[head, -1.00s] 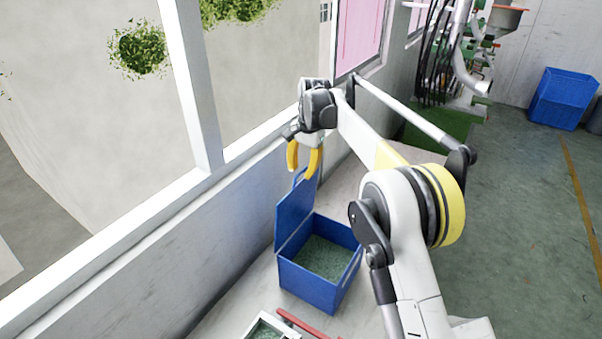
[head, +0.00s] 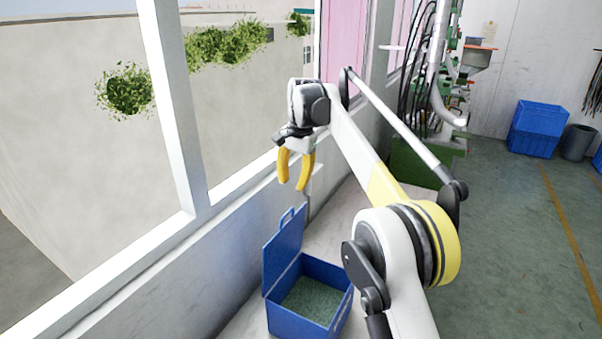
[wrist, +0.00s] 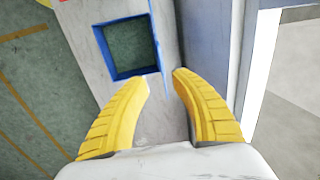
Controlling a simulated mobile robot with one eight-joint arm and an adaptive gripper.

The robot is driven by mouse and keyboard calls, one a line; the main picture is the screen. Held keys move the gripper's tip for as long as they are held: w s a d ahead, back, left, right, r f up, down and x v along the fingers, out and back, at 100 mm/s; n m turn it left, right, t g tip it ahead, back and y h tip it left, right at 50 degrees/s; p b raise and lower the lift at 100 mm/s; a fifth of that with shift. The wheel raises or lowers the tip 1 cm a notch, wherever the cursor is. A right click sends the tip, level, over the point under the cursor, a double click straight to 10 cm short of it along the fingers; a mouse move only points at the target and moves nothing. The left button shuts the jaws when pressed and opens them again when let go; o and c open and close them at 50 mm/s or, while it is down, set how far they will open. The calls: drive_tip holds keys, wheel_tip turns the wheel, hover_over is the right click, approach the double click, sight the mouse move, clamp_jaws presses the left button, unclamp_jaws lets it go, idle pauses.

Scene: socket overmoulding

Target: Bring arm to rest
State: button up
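My gripper (head: 295,172) has two yellow fingers and hangs from the raised white-and-grey arm, in front of the window wall. It is open and nothing is between its fingers. In the head view it is above and beyond a blue box (head: 318,268) whose lid stands open. In the wrist view the gripper's fingertips (wrist: 162,78) point toward the white bench top, with the blue box (wrist: 97,47) beyond them and to the left.
The bench (head: 337,215) runs along the window wall, with a window post (head: 178,110) left of my gripper. A green machine (head: 425,165) stands behind. Blue crates (head: 537,128) and a grey bin (head: 577,142) stand at the far right. The floor (head: 500,230) on the right is clear.

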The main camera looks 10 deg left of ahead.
drive_tip(key=s+d+n+t+b, duration=0.1)
drive_tip(key=s+d+t+b, duration=0.1)
drive_tip(key=s+d+b, duration=0.65)
drive_tip(key=s+d+n+t+b, duration=0.15)
drive_tip(key=s+d, duration=0.45)
drive_tip(key=d, duration=0.7)
drive_tip(key=s+d+f+t+b, duration=0.1)
drive_tip(key=s+d+f+b, duration=0.3)
drive_tip(key=s+f, duration=0.7)
drive_tip(key=s+d+f+n+t+h+b, duration=0.1)
drive_tip(key=s+d+f+t+b, duration=0.1)
drive_tip(key=s+d+f+b, duration=0.2)
drive_tip(key=s+d+f, duration=0.3)
drive_tip(key=s+f, duration=0.3)
drive_tip(key=s, duration=0.2)
drive_tip(key=shift+s+d+f+h, duration=0.3)
drive_tip(key=shift+s+d+f, duration=0.05)
drive_tip(key=shift+s+f, duration=0.05)
drive_tip(key=shift+n, duration=0.25)
